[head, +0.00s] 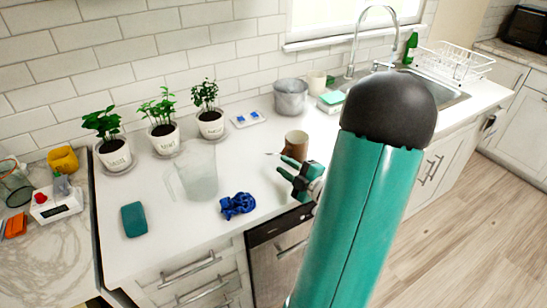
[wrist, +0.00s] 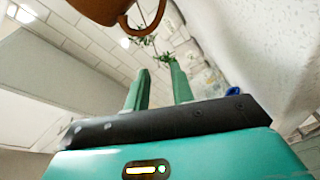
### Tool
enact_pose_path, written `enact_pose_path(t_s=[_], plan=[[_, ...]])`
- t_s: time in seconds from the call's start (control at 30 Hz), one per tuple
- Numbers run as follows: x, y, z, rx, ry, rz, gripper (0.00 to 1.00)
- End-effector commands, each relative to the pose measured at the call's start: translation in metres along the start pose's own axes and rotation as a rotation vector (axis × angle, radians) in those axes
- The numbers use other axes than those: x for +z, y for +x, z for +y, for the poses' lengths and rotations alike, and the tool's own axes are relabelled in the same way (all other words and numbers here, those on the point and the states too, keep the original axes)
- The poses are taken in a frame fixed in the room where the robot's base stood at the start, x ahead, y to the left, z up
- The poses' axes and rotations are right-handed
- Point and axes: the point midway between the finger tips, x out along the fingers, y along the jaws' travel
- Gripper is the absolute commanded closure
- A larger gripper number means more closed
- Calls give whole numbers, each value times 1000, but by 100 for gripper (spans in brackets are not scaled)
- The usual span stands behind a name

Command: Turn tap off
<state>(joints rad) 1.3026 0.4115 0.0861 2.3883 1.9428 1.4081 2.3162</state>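The chrome tap (head: 352,48) rises behind the sink (head: 450,97) in the head view, its tall spout arching to the right. Its lower right part is partly hidden behind my arm. I cannot make out its handle or whether water runs. My gripper (head: 285,178) is over the front edge of the counter, well to the left of and nearer than the tap. In the wrist view, my gripper's two green fingers (wrist: 158,82) stand apart with nothing between them. The tap is not visible in the wrist view.
A brown mug (head: 296,145) stands just beyond my gripper; it also shows in the wrist view (wrist: 106,10). A metal pot (head: 290,97), sponges (head: 331,102), a green bottle (head: 411,46) and a dish rack (head: 455,62) are near the sink. A clear pitcher (head: 198,175) and blue cloth-like item (head: 237,206) stand left.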

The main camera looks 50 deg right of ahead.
Motion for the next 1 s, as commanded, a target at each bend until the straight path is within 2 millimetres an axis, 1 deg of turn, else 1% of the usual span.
enact_pose_path(t_s=[0.03, 0.1, 0.2, 0.3, 0.53, 0.63, 0.67, 0.77, 0.8, 0.87, 0.9, 0.97, 1.0], plan=[[1, -12, 0, 1, 0, -4, 76], [1, -25, 0, 1, 1, -4, 76], [1, -40, 0, 1, -1, -2, 76], [0, -49, 0, 1, 0, -2, 76], [-1, -52, 0, -1, -2, 3, 76], [-11, -46, -1, -26, -46, 34, 76], [-18, -41, -2, -43, -78, 56, 76], [-54, -24, -8, -123, -249, 173, 76], [-73, -16, -13, -162, -344, 239, 76], [-104, -7, -21, -216, -506, 354, 76], [-125, -3, -27, -247, -620, 437, 76], [-153, 0, -36, -283, -789, 561, 76], [-172, 1, -42, -300, -904, 648, 76]])
